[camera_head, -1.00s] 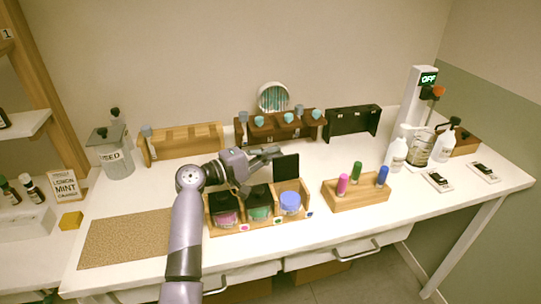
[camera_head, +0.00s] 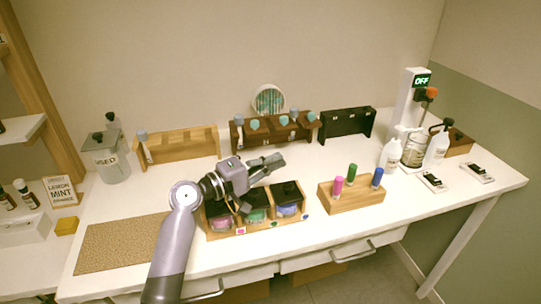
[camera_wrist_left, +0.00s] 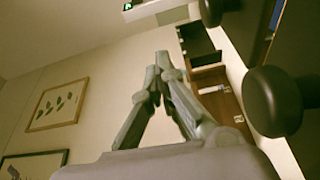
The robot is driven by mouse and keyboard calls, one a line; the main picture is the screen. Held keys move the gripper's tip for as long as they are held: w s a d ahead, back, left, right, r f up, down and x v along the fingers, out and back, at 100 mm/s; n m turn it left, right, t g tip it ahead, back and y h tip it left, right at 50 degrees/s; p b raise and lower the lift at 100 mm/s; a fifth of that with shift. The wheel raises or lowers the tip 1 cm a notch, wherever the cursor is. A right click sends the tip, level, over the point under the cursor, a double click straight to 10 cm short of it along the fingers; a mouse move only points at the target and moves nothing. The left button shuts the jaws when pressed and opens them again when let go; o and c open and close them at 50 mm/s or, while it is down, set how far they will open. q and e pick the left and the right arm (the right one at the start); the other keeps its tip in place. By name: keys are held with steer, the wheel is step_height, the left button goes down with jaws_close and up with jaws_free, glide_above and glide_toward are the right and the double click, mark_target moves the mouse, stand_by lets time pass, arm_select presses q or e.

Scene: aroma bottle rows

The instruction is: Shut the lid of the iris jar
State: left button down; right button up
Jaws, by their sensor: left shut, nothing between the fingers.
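A wooden rack (camera_head: 246,230) at the table's front middle holds three clear jars side by side: one with pink contents (camera_head: 221,223), one with green (camera_head: 255,216) and one with blue (camera_head: 287,209). I cannot read which is the iris jar. My left gripper (camera_head: 281,162) is shut and empty, above and behind the rack, pointing right. In the left wrist view its fingertips (camera_wrist_left: 162,62) meet, and a round black knob (camera_wrist_left: 272,101) shows close by at the right.
A wooden block with pink, green and blue capped vials (camera_head: 350,197) stands right of the rack. A dark wooden rack (camera_head: 272,133) and a black rack (camera_head: 346,124) stand behind. A cork mat (camera_head: 120,245) lies at left. White bottles (camera_head: 390,156) stand at right.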

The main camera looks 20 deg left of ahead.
arm_select(q)
steer(key=shift+s+d, duration=0.2)
steer(key=shift+s, duration=0.15)
arm_select(e)
steer(key=shift+r, duration=0.15)
arm_select(q)
steer(key=shift+s, duration=0.1)
stand_by(0.3)
